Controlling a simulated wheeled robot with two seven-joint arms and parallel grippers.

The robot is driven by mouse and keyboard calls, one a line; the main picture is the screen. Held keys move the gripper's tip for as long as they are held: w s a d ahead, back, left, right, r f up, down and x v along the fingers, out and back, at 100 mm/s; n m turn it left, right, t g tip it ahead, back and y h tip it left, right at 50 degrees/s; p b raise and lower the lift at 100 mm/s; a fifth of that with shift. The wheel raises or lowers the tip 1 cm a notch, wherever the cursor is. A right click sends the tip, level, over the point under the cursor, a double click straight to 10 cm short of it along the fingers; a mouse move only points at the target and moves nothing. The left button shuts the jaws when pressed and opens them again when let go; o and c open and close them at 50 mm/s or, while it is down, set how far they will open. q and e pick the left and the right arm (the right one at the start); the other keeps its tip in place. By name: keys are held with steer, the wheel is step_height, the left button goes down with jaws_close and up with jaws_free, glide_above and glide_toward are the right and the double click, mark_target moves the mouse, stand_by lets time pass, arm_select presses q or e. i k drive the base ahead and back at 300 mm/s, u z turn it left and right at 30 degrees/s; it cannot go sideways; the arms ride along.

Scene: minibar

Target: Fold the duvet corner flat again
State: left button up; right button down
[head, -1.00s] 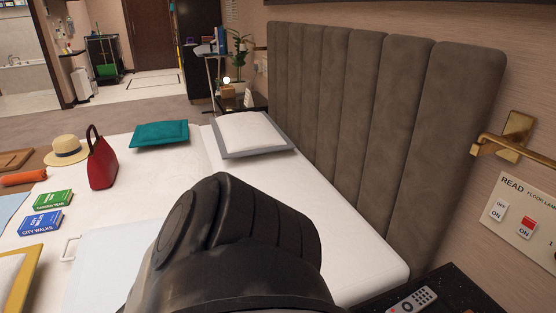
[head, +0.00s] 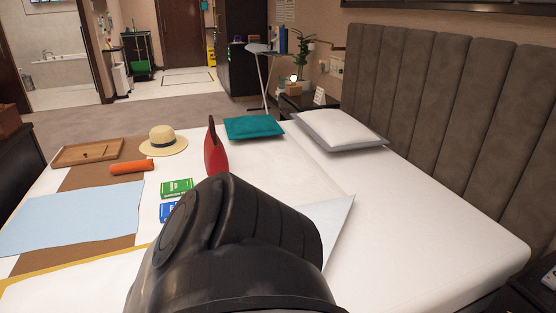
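The white duvet (head: 430,238) covers the bed. A pale pointed flap (head: 335,222), which looks like a turned-back duvet corner, shows just right of the dark arm link. Its tip points up and right, and its left part is hidden behind the link. The large black link of my own arm fills the lower middle of the head view. Neither gripper's fingers are in view.
A red bag (head: 215,150), green book (head: 177,187), blue book (head: 168,211), straw hat (head: 163,139), orange roll (head: 131,167), wooden tray (head: 88,152), light blue cloth (head: 75,215), teal cushion (head: 253,127) and white pillow (head: 340,130) lie on the bed. The right side is bare.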

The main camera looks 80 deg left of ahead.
mark_target(329, 217)
steer(key=u, duration=3)
steer(key=k, duration=0.9)
steer(key=z, duration=1.2)
steer(key=i, duration=1.5)
steer(key=u, duration=0.55)
